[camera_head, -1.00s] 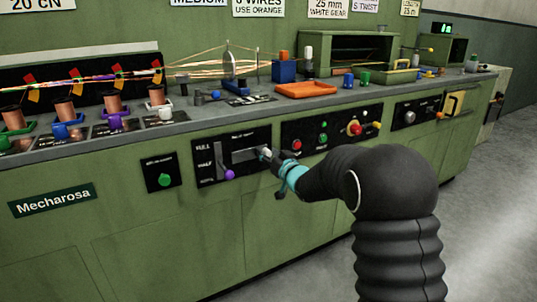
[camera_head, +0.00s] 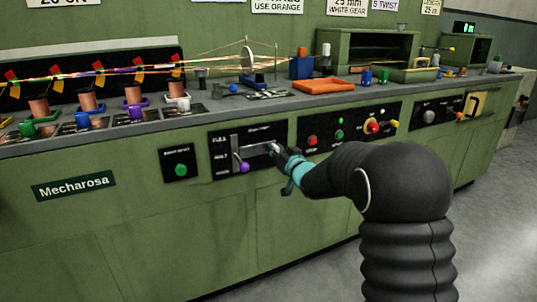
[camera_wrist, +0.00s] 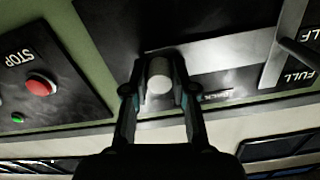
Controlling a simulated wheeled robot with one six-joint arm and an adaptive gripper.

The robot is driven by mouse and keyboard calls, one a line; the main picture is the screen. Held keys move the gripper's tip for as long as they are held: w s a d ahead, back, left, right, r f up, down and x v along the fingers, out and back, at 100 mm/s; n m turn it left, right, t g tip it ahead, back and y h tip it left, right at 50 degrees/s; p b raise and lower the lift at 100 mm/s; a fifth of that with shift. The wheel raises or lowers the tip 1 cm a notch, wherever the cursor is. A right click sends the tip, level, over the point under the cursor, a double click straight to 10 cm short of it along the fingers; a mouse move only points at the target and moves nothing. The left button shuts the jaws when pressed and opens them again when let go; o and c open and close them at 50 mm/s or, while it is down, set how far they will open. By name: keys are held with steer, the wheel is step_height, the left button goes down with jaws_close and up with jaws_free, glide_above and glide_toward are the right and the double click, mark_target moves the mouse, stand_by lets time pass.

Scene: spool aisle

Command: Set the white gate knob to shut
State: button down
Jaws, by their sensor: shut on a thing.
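The white gate knob (camera_wrist: 160,76) sits between the two fingers of my gripper (camera_wrist: 160,92) in the wrist view, with a finger on each side. In the head view my gripper (camera_head: 279,153) is at the dark panel with the sideways gate slot. The knob there is mostly hidden by the fingers, near the right part of the slot. The gate's labels are too small to read.
Left of the gate slot is a lever with a purple knob (camera_head: 244,167) in an upright slot marked FULL and HALF. A green button (camera_head: 181,170) is further left. A red STOP button (camera_wrist: 40,86) is on the panel to the right in the head view.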

steer(key=shift+a, duration=0.2)
steer(key=c, duration=0.9)
jaws_free()
steer(key=shift+s+a, duration=0.15)
steer(key=shift+c, duration=0.2)
steer(key=shift+d, duration=0.2)
steer(key=v, duration=1.2)
